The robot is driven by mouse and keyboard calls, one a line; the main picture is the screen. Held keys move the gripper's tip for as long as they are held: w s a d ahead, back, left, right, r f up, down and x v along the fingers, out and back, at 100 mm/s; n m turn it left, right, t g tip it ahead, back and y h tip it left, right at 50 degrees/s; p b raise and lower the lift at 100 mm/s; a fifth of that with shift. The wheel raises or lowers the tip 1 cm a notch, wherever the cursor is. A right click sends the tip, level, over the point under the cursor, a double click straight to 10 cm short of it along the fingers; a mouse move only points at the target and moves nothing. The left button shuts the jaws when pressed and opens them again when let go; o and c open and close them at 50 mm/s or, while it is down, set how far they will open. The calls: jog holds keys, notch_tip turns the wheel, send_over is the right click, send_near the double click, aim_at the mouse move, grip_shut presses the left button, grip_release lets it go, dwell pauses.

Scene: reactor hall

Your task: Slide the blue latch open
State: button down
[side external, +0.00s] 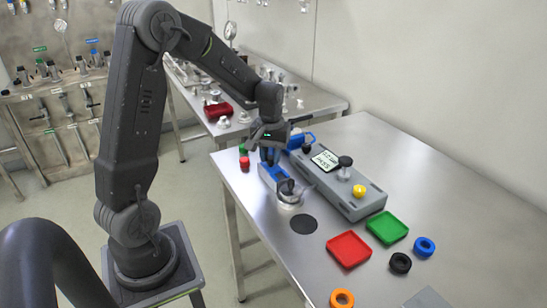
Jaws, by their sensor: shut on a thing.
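My gripper (268,157) points down at the left side of the metal table. It is shut on a blue part, which I take to be the blue latch (268,174); the fingers and their contact are small and dark. The latch runs toward a round metal and clear fitting (289,193) in front. Another blue piece (301,138) shows just behind my gripper. A long grey box (345,190) stands to the right, with a lettered label, a black knob (345,161) and a yellow knob (359,191) on top.
Red (348,249) and green (387,227) trays lie in front of the grey box. Black (400,263), blue (424,246) and orange (342,299) rings lie nearby. A black disc (303,224) is on the table. Small green and red cylinders (244,163) stand at the left edge.

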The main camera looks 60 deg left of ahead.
aim_at(270, 156)
jog(key=shift+a, duration=0.25)
jog(key=c, duration=0.9)
grip_release()
jog(key=shift+r, duration=0.15)
notch_tip(270, 156, up, 14)
jog(key=shift+f, duration=0.2)
jog(key=shift+d, duration=0.15)
jog(key=s+d+m+t, duration=0.5)
jog(key=s+d+m, duration=0.4)
jog(key=s+d, duration=0.7)
jog(key=d, duration=0.2)
jog(key=shift+d+t, duration=0.3)
jog(key=shift+d, duration=0.05)
